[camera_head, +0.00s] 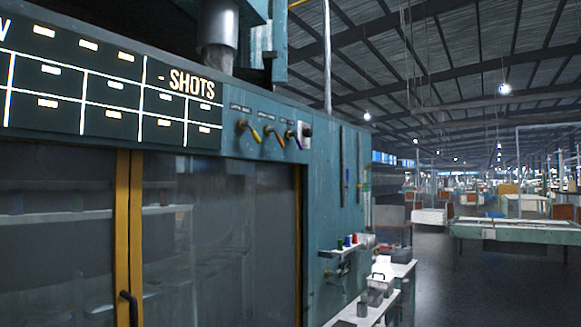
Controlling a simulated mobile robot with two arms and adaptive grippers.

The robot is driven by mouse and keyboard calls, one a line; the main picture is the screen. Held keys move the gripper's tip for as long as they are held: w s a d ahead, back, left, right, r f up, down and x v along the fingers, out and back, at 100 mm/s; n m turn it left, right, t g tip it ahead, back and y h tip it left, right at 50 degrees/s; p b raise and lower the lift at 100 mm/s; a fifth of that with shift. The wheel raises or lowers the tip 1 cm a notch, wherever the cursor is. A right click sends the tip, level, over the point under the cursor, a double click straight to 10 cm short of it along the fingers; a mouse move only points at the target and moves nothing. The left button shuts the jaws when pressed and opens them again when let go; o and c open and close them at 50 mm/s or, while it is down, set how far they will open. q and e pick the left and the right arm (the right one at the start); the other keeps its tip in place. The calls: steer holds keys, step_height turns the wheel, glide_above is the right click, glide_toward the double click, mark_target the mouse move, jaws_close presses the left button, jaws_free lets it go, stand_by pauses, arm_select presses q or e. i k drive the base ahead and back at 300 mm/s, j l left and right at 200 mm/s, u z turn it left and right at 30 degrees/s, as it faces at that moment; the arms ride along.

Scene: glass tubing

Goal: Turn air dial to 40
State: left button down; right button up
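A row of small dials sits on the teal machine panel, right of the dark board. The leftmost dial (246,131) has a yellow handle slanting down to the right. The middle dial (271,133) has an orange handle, also slanting down to the right. The right dial (292,137) has a purple handle, beside a small white plate (306,132). The labels above the dials are too small to read, so I cannot tell which one is the air dial or its setting. Neither of my grippers is in view.
Glass doors in a yellow frame (122,220) with a black handle (129,306) fill the lower left. A board reading "SHOTS" (180,100) is above. A small shelf (345,250) and white side surfaces (400,270) stand right. Open floor (470,290) lies farther right.

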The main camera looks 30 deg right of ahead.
mark_target(307, 132)
steer(key=i+l+u, duration=0.15)
steer(key=l, duration=0.35)
steer(key=i+l+u, duration=0.15)
steer(key=l, duration=0.4)
steer(key=i+l+u, duration=0.15)
steer(key=l, duration=0.4)
steer(key=i+l+u, duration=0.15)
steer(key=l, duration=0.4)
steer(key=k, duration=0.05)
